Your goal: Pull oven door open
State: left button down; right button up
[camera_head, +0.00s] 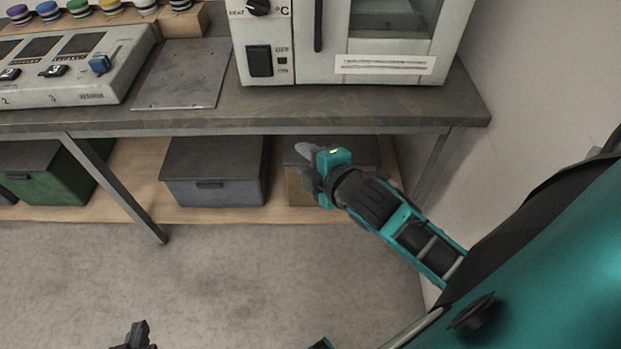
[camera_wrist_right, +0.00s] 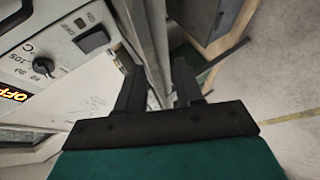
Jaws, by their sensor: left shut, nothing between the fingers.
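The oven (camera_head: 267,35) is a white box on the bench at the top of the head view, its top cut off. Its door (camera_head: 385,65) has a window, a paper label and a dark upright handle (camera_head: 318,25), and looks closed. My right gripper (camera_head: 302,160) is in front of the bench, below and apart from the handle. In the right wrist view its fingers (camera_wrist_right: 158,75) are apart with nothing between them. That view also shows the oven's front panel (camera_wrist_right: 65,45); I cannot make out the handle there. My left gripper (camera_head: 138,332) is low at the bottom edge, shut and empty, partly cut off.
The grey bench (camera_head: 330,112) has its front edge between my right gripper and the oven. A metal plate (camera_head: 183,80) and a switch console (camera_head: 75,65) lie left of the oven. Lidded bins (camera_head: 213,185) stand on the lower shelf. A wall (camera_head: 530,80) is at the right.

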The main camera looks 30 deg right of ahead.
jog(key=s+a+f+m+g+y+p, duration=0.1)
jog(key=s+a+f+m, duration=0.3)
jog(key=s+f+m, duration=0.3)
jog(key=shift+f+m+g+y, duration=0.3)
jog(key=shift+m+g, duration=0.1)
jog(key=shift+m, duration=1.2)
